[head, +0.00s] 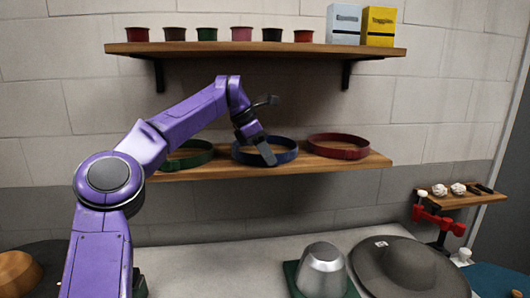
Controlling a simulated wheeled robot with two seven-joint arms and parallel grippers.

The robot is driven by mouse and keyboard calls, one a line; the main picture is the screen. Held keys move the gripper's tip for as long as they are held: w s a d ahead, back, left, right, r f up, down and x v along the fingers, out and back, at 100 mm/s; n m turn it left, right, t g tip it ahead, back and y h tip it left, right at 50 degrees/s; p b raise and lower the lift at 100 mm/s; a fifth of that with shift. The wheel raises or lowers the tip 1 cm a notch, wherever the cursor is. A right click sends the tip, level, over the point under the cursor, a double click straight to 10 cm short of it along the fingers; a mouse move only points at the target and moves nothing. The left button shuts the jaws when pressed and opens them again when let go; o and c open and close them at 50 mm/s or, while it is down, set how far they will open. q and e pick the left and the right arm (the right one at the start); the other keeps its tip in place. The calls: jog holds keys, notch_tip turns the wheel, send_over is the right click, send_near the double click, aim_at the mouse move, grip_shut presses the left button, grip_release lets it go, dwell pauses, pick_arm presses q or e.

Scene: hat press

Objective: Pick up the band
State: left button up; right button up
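Three ring-shaped bands lie in a row on the lower wooden shelf: a green band (190,163) at left, a blue band (287,157) in the middle and a red band (338,154) at right. My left gripper (267,128) is at the blue band. Its two fingers are spread apart, one high and one low. My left arm covers part of the green band. My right gripper is out of view.
Below, on the counter (222,265), stand a silver hat block (321,270) and a grey hat (408,272). A small side shelf (460,200) is at right.

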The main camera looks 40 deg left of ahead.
pick_arm(q)
grip_shut()
jog(key=shift+w, duration=0.1)
